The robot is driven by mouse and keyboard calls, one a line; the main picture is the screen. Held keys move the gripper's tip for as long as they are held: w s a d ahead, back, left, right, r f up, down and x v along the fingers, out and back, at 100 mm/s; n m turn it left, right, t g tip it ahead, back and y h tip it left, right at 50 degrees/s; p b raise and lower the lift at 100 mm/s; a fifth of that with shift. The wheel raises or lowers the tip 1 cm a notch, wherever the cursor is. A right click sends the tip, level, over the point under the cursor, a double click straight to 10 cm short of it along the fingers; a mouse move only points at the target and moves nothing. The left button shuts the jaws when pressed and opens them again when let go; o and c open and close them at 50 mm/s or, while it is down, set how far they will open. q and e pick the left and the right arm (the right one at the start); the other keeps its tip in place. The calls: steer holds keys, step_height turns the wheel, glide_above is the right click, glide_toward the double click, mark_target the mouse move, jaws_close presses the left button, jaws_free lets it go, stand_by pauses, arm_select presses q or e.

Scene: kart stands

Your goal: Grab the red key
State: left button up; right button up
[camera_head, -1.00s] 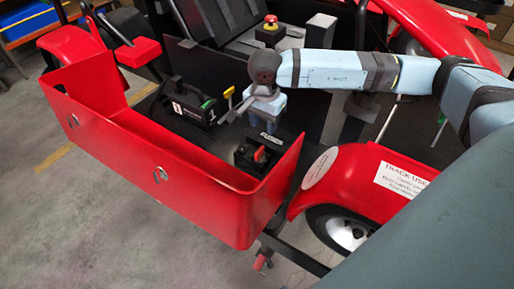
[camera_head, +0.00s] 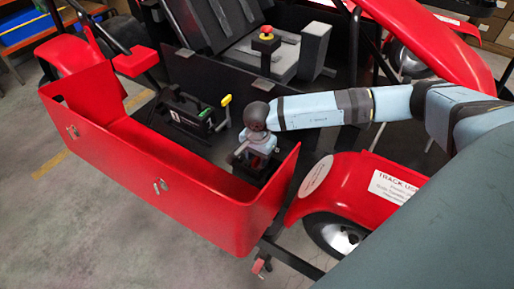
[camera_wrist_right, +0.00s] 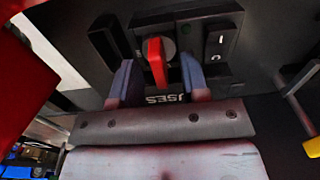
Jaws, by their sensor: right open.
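The red key (camera_wrist_right: 156,60) sits upright in a round dark switch on a black panel in the right wrist view. My right gripper (camera_wrist_right: 159,72) is open, with one blue-grey finger on each side of the key, close to the panel. I cannot tell whether the fingers touch it. In the head view my right gripper (camera_head: 252,165) reaches down over the black switch box inside the red kart body, and it hides the key there. My left gripper is not in view.
A black rocker switch (camera_wrist_right: 217,44) is right of the key. The red kart wall (camera_head: 160,175) runs in front of the gripper. A black case (camera_head: 183,117), a yellow-topped lever (camera_head: 226,101) and a red button (camera_head: 266,33) lie farther back.

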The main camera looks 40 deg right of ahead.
jaws_close()
steer(key=shift+r, duration=0.1)
